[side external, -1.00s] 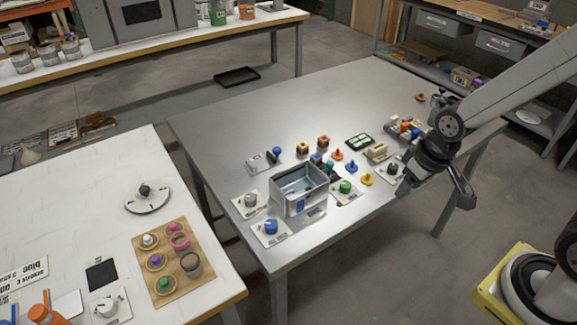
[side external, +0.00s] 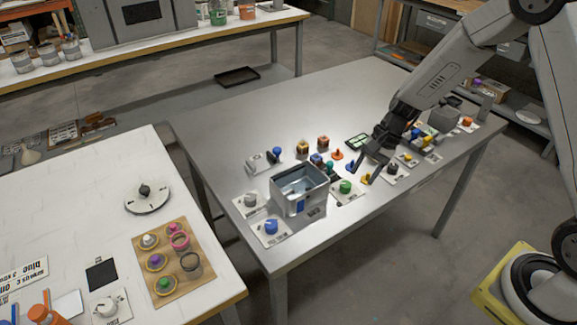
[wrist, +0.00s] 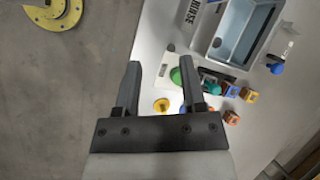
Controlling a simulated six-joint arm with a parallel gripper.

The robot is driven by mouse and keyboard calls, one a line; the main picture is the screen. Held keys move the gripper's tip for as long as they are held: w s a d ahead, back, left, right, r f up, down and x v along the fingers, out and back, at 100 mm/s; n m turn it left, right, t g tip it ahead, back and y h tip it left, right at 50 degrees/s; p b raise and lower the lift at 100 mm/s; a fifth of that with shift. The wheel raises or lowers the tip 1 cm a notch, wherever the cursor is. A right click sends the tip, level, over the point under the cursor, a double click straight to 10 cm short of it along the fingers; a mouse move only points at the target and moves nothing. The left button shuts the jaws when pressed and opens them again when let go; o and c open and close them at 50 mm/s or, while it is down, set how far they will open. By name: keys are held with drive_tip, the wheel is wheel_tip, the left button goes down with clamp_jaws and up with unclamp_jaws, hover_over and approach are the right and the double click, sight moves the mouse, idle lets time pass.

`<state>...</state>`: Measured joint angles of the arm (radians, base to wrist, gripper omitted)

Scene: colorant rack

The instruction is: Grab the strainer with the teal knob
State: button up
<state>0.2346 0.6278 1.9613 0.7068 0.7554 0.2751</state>
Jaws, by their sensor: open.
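A small teal-topped piece (side external: 329,168) stands just right of the metal bin in the side view. It also shows in the wrist view (wrist: 213,88), beyond the right finger, next to dark pieces. It is too small and crowded to tell whether it is a strainer. My gripper (side external: 365,171) is open and empty above the table, right of the teal piece. In the wrist view my gripper (wrist: 159,64) has its fingers apart, with a yellow piece (wrist: 161,105) and a green knob (wrist: 176,76) showing between or beside them.
The metal bin (side external: 301,203) stands on the steel table among several knobs on white plates. A brown board (side external: 200,285) with several colored-knob pieces lies on the white table at left. The steel table's back left is clear.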

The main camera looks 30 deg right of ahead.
sight(323, 171)
drive_tip(key=w+d+f+m+y, duration=0.1)
drive_tip(key=w+m, duration=0.1)
drive_tip(key=w+d+f+m+t+y, duration=0.1)
drive_tip(key=w+f+m, duration=0.1)
drive_tip(key=w, duration=0.1)
drive_tip(key=w+d+f+m+t+y, duration=0.1)
drive_tip(key=w+f+m, duration=0.1)
drive_tip(key=shift+w+y, duration=0.25)
drive_tip(key=shift+y, duration=0.05)
drive_tip(key=w+d+f+m+t+y, duration=0.1)
drive_tip(key=w+d+f+m+t, duration=0.1)
drive_tip(key=w+d+f+m+t+y, duration=0.1)
drive_tip(key=w+d+f+m+t, duration=0.1)
drive_tip(key=w+m, duration=0.1)
drive_tip(key=shift+d+m, duration=0.2)
drive_tip(key=shift+m, duration=0.1)
drive_tip(key=shift+w+d+f+m+t, duration=0.3)
drive_tip(key=shift+d+m+t, duration=0.1)
drive_tip(key=shift+t, duration=0.1)
drive_tip(key=shift+r+x, duration=0.1)
drive_tip(key=shift+x, duration=1.85)
drive_tip(key=shift+r+x, duration=0.15)
drive_tip(key=shift+x, duration=1.8)
drive_tip(key=shift+s+a, duration=0.1)
clamp_jaws()
